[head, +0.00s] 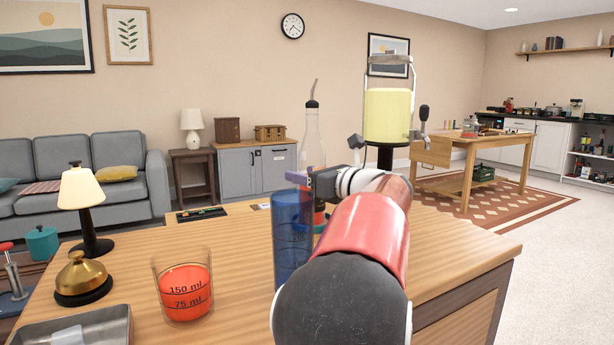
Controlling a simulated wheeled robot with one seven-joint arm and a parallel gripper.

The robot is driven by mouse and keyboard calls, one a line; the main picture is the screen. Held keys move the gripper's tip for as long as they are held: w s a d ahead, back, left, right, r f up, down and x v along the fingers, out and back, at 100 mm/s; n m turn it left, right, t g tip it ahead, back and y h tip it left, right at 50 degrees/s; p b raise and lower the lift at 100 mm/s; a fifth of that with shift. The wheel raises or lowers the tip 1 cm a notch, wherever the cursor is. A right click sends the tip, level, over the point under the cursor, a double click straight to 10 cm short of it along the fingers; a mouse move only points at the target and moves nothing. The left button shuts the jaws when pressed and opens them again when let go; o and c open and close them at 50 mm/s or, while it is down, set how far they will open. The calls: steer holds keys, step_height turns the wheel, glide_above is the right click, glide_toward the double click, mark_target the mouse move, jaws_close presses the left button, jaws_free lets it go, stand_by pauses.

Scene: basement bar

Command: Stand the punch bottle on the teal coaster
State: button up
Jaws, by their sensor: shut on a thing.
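The punch bottle (313,133), clear with a dark cap and a thin metal spout, stands upright in the head view behind a tall blue translucent cylinder (291,245). Its lower part is largely hidden by the cylinder and my arm; some red shows low down there. My gripper (304,177), with purple fingers, is shut on the bottle around its middle. I cannot tell whether the bottle's base touches the table.
A beaker (185,287) of red liquid stands left of the cylinder on the wooden table (236,252). A brass bell (83,278), a lamp (84,205) and a metal tray (75,331) are further left. A yellow-filled dispenser (387,115) stands behind my arm.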

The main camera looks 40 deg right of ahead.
steer(key=o, duration=1.5)
steer(key=s, duration=1.2)
steer(key=shift+s+d, duration=0.1)
steer(key=shift+d, duration=0.05)
